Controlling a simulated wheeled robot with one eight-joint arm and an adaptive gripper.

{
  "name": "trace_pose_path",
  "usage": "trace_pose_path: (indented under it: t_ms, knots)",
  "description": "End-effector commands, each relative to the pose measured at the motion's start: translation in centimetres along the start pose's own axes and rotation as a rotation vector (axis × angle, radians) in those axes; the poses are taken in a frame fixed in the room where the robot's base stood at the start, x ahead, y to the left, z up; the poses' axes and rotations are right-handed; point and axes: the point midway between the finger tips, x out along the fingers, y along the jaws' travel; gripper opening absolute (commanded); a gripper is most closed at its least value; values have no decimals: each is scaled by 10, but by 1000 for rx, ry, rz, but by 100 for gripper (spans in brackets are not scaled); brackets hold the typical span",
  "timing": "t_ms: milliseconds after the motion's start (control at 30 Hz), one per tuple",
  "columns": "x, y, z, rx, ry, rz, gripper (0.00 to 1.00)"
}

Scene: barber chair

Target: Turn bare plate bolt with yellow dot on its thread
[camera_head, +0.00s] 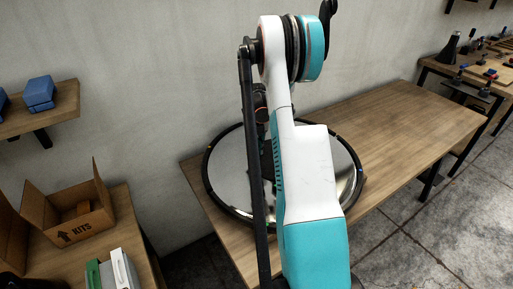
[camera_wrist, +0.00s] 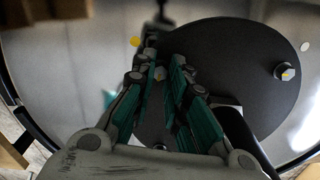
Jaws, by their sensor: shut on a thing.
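In the wrist view, a dark round plate (camera_wrist: 235,55) lies on a larger shiny disc. My gripper (camera_wrist: 164,66) has its teal fingers closed around a small hex bolt (camera_wrist: 159,73) at the left part of the plate. The fingers cover much of this bolt, and its thread cannot be made out. A second bolt (camera_wrist: 286,72) with a yellow mark stands clear at the plate's right. A yellow dot (camera_wrist: 135,41) shows just left of the fingertips. In the head view, my arm hides the gripper, the bolts and most of the plate.
The shiny round disc (camera_head: 228,178) with a dark rim rests on a wooden table (camera_head: 410,125), whose right part is bare. A cardboard box (camera_head: 72,215) stands on a bench at left. A dark upright thing (camera_wrist: 160,27) is beyond the fingertips.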

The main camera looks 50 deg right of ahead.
Motion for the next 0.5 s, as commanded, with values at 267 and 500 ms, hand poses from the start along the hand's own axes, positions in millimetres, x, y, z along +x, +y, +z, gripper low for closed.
trace_pose_path:
  t_ms: [267,500]
  knots:
    - [-1,0,2,1,-4,0,0]
    - [0,0,1,0,-3,0,36]
